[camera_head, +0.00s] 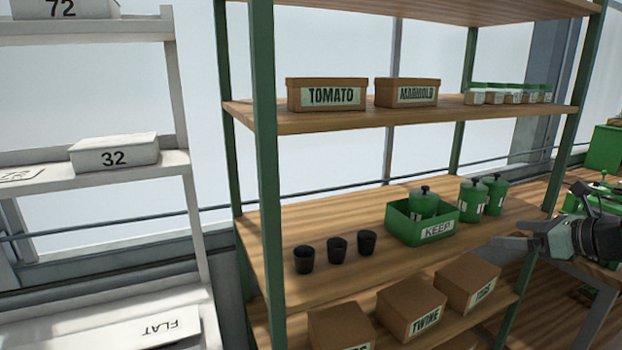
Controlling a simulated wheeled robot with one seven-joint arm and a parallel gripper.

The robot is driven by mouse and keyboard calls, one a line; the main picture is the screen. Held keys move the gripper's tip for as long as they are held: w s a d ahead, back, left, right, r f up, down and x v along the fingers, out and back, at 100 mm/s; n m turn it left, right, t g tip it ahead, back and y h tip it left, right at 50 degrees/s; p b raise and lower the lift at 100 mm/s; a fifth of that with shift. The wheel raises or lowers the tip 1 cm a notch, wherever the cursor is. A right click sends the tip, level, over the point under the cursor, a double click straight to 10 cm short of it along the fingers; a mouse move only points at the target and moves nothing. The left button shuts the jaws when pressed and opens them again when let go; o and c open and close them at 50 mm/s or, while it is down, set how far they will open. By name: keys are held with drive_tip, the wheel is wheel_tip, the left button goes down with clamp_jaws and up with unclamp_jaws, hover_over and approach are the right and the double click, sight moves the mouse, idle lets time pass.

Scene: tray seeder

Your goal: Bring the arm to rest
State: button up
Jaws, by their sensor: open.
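My gripper (512,238) shows at the right edge, with dark and grey fingers pointing left. It is open and nothing shows between its fingers. It hangs in front of the right end of the shelf unit's middle board (330,222), to the right of the green canisters.
A green KEEP bin (407,229) holds a green canister (423,203); two canisters (484,195) stand beside it. Three black pots (337,247) stand left. TOMATO (327,95) and MARIGOLD (406,92) boxes are above. A white rack (185,120) stands left; a bench with green equipment (595,198) is right.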

drive_tip(key=s+a+f+n+g, duration=0.35)
drive_tip(key=a+n, duration=0.25)
drive_tip(key=a, duration=0.3)
drive_tip(key=s+a+f+n+g, duration=0.35)
drive_tip(key=a+n, duration=0.25)
drive_tip(key=a, duration=0.2)
drive_tip(key=s+a+f+n+g, duration=0.35)
drive_tip(key=a+n, duration=0.25)
drive_tip(key=a, duration=0.3)
drive_tip(key=s+a+r+n+h, duration=0.2)
drive_tip(key=s+a+r+n, duration=0.1)
drive_tip(key=s+n, duration=0.6)
drive_tip(key=s+a+r+n+g+h, duration=0.1)
drive_tip(key=s+a+r+n+h, duration=0.2)
drive_tip(key=s+n, duration=0.6)
wheel_tip(320, 180, up, 2)
drive_tip(key=shift+s+a+r+n, duration=0.2)
drive_tip(key=shift+s+a+n, duration=0.05)
drive_tip(key=shift+n, duration=0.85)
